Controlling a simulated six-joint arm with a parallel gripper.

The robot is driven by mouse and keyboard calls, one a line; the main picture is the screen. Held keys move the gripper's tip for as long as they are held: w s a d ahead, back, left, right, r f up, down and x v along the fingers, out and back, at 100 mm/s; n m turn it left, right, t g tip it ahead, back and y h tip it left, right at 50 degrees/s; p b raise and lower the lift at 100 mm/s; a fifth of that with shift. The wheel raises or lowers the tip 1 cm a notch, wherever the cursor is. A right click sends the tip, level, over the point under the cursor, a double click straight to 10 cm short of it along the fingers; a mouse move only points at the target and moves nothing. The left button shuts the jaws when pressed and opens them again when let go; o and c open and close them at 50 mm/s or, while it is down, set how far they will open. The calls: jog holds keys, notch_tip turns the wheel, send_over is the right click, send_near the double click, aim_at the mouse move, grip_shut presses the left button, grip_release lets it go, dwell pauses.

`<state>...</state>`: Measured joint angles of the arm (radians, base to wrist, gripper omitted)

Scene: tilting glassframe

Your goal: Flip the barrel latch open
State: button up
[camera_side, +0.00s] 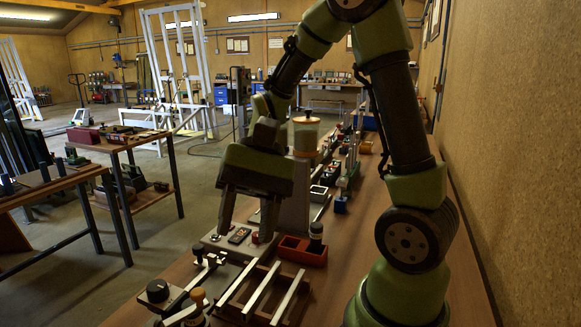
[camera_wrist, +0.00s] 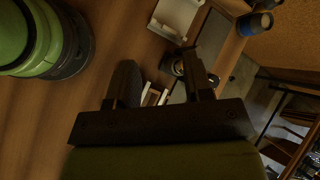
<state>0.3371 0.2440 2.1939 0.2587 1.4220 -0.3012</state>
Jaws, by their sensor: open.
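My gripper (camera_side: 246,230) is open and empty, its two dark fingers pointing down above the panel with small fittings at the bench's front. In the wrist view my gripper (camera_wrist: 160,75) also shows spread fingers with nothing between them. I cannot clearly pick out the barrel latch; a metal fitting with a small dark knob (camera_side: 198,251) sits just left of and below the fingers, and may be it. A pale slatted frame (camera_side: 262,292) lies nearer the camera. In the wrist view, a dark round part (camera_wrist: 177,65) is partly hidden by the right finger.
A red tray (camera_side: 302,253) with a dark cylinder (camera_side: 316,236) stands right of the fingers. A black dial (camera_side: 158,290) and a tan-topped knob (camera_side: 197,297) stand at the front left. Several fittings line the bench farther back. Bare wood lies along the right side.

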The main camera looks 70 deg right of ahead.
jog(key=s+r+n+t+h, duration=0.5)
jog(key=s+r+t+h, duration=0.1)
jog(key=r+t, duration=0.2)
jog(key=shift+d+n+t, duration=0.2)
jog(key=shift+n+t, duration=0.1)
jog(key=shift+n, duration=0.1)
jog(key=shift+c, duration=0.2)
dwell(0.4)
jog(key=w+d+f+m+g+y, duration=0.2)
jog(key=w+f+m+g+y, duration=0.1)
jog(key=w+f+m+y, duration=0.55)
jog(key=w+d+f+m+g+y, duration=0.1)
jog(key=w+f+m+g+y, duration=0.25)
jog(key=f+m+y, duration=0.55)
jog(key=a+n, duration=0.1)
jog(key=a, duration=0.2)
jog(key=a+f+n+h, duration=0.1)
jog(key=a, duration=0.2)
jog(key=a+n, duration=0.1)
jog(key=a, duration=0.2)
jog(key=shift+w+a+f+h, duration=0.15)
jog(key=shift+w+f+h, duration=0.1)
jog(key=shift+w, duration=0.05)
